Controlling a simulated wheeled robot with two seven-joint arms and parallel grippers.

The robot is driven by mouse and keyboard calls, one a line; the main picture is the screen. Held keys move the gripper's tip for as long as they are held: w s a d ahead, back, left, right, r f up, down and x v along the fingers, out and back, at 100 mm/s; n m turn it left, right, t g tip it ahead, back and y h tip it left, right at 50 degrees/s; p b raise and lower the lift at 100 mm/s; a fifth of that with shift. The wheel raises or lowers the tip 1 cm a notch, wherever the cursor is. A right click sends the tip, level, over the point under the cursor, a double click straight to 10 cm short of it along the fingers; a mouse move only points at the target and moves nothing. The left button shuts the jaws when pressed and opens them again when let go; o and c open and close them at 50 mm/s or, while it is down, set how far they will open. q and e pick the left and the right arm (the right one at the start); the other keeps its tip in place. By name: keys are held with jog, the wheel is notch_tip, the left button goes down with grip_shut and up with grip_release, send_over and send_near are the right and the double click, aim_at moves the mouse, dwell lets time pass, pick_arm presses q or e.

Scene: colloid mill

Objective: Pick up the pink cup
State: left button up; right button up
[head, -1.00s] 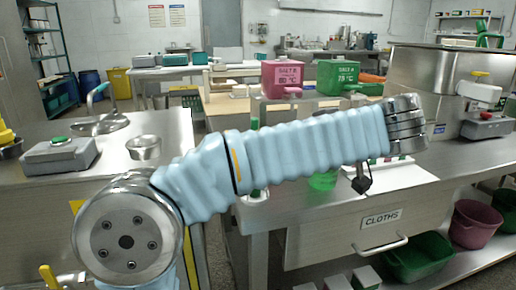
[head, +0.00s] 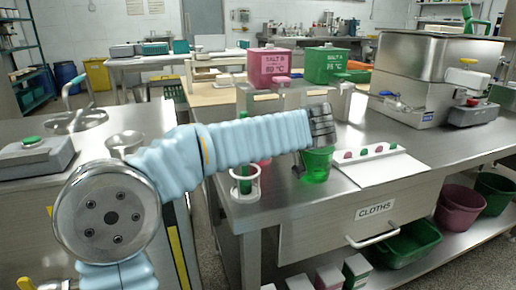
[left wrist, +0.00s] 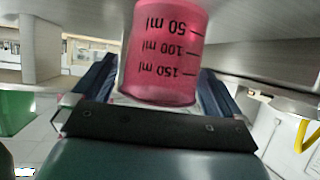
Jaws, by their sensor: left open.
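The pink cup (left wrist: 165,50) is a translucent beaker with printed volume marks, and it appears upside down in the left wrist view. It sits between the two fingers of my left gripper (left wrist: 157,75), which is open with one finger on each side; I cannot tell whether either finger touches it. In the head view only a small part of the pink cup (head: 263,162) shows beneath my left forearm, on the steel bench (head: 280,205). My right gripper is not in view.
A green cup (head: 317,163) stands close by under my wrist. A white ring holder (head: 245,184) with a green item is at the bench's left edge. A white board (head: 375,172) with pink and green pieces lies to the right. Pink (head: 270,70) and green (head: 327,66) salt boxes stand behind.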

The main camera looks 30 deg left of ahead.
pick_arm(q)
jog(key=shift+x, duration=0.9)
jog(key=c, duration=1)
jog(key=shift+r, duration=0.25)
